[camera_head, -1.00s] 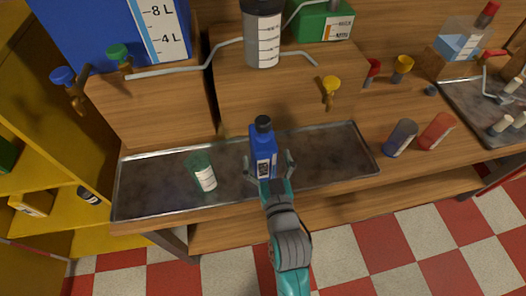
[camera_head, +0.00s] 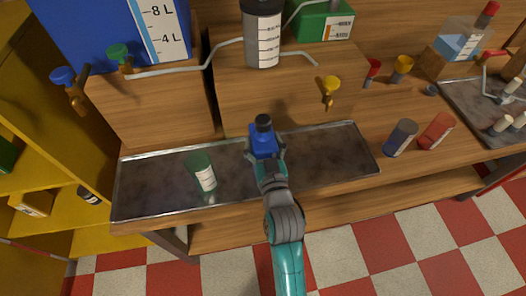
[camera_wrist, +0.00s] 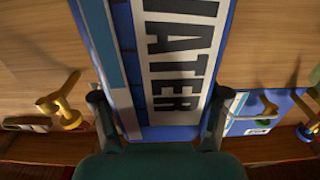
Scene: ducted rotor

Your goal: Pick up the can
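The can is a blue, bottle-like container (camera_head: 263,140) with a black cap. It stands upright at the metal tray, with its lower part hidden behind my gripper. My gripper (camera_head: 266,153) is at the can's near side, with one finger on each side of it. In the wrist view the can's blue and white side (camera_wrist: 165,105), with the word WATER, fills the space between the fingertips of my gripper (camera_wrist: 158,100). The fingers lie close along its edges. I cannot tell whether they press on it.
A green can (camera_head: 201,172) stands left on the metal tray (camera_head: 140,185). Dark (camera_head: 401,138) and red (camera_head: 437,131) cans stand right of the tray. A wooden block (camera_head: 285,100) with a yellow tap (camera_head: 330,92) rises behind. The tray's right part is clear.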

